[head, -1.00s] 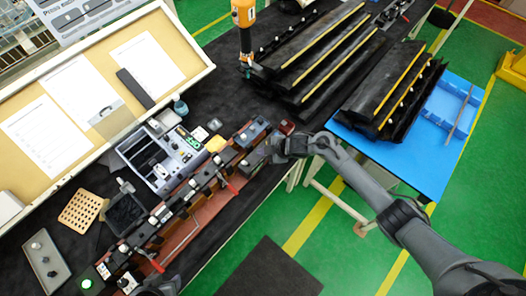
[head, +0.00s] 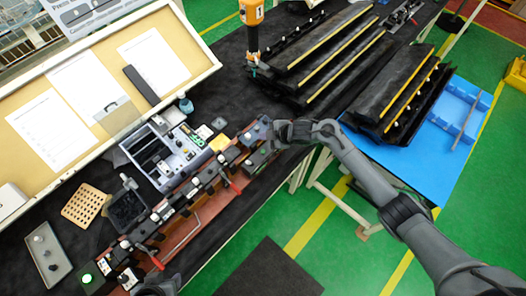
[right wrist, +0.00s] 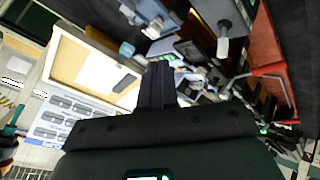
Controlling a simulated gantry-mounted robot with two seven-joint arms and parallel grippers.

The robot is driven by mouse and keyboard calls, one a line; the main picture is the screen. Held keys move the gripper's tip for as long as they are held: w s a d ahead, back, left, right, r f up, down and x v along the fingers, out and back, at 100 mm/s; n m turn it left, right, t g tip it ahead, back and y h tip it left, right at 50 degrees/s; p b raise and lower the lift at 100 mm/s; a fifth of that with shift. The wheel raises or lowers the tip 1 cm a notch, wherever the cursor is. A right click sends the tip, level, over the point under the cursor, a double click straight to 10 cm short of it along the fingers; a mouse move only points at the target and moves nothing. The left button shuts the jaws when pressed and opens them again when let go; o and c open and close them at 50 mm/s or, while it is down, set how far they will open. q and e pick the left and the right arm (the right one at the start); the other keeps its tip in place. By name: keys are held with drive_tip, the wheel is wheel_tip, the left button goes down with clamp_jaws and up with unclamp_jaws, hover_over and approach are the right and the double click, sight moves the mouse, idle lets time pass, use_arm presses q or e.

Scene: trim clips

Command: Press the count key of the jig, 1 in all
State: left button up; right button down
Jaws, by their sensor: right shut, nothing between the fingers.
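The jig (head: 204,197) is a long reddish-brown rail with dark clip blocks, red-handled levers and small boxes, running diagonally across the dark table in the head view. A blue-grey box (head: 256,131) sits near its upper right end. My right gripper (head: 277,132) is at that end, close beside this box, and hides part of the jig there. Its shut, empty fingers (right wrist: 160,86) show in the right wrist view. I cannot make out the count key or any contact with it. A dark part of my left arm shows at the bottom edge; its fingers cannot be made out.
A grey device with a green display (head: 182,142) stands behind the jig. A tilted board with papers (head: 196,48) lies along the back. Black racks (head: 330,60) and a blue table (head: 425,175) are at the right. A green light (head: 87,277) glows at the lower left.

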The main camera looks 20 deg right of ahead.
drive_tip(key=b, duration=0.6)
hover_over(265, 153)
wheel_tip(265, 153, down, 7)
drive_tip(key=shift+r, duration=0.1)
drive_tip(key=shift+f+b, duration=0.5)
drive_tip(key=shift+f, duration=0.25)
idle(0.9)
drive_tip(key=shift+f, duration=0.2)
drive_tip(key=shift+f, duration=0.3)
